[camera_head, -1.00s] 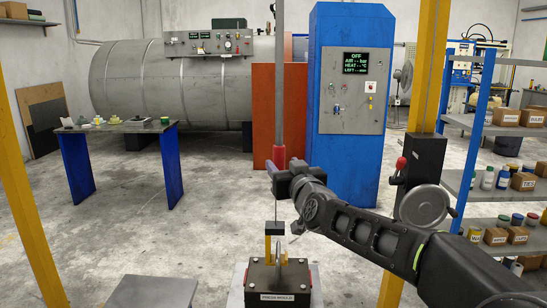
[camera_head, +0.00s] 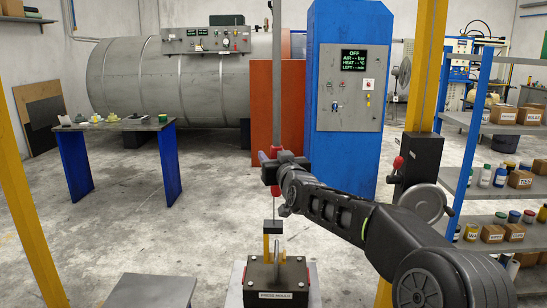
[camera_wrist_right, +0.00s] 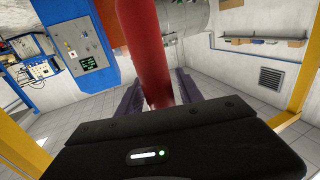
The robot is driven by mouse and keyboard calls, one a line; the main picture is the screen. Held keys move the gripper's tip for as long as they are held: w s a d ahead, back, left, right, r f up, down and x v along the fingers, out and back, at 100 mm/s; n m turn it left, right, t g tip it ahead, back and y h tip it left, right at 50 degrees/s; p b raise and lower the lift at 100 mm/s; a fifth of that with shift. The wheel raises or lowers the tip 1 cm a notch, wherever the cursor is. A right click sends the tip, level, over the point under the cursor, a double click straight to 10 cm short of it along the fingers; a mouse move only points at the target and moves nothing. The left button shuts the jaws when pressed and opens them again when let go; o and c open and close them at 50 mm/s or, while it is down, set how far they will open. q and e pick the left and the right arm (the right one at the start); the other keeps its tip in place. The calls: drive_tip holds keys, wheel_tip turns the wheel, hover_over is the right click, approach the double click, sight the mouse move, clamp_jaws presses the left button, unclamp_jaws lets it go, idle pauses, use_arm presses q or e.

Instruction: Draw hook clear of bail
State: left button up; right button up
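The hoist's red handle (camera_head: 275,182) hangs below a long grey pole. My right gripper (camera_head: 272,161) is at the handle, with a finger on each side. In the right wrist view the red handle (camera_wrist_right: 155,80) stands between the two dark fingers (camera_wrist_right: 158,90), with a narrow gap at the right finger. Below it a thin line runs to a black block (camera_head: 272,227) with a yellow piece (camera_head: 266,246) under it, by the grey bail (camera_head: 279,246) on the press mould (camera_head: 276,281). Hook and bail overlap; their contact is unclear. My left gripper is out of view.
A blue cabinet (camera_head: 349,170) with a panel stands behind the arm, beside an orange panel (camera_head: 274,100). Yellow posts (camera_head: 33,200) stand left and right. Shelves (camera_head: 480,222) with boxes are at the right. A table (camera_head: 118,125) is at the left, with open floor in between.

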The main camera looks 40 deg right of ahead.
clamp_jaws()
idle(1.1)
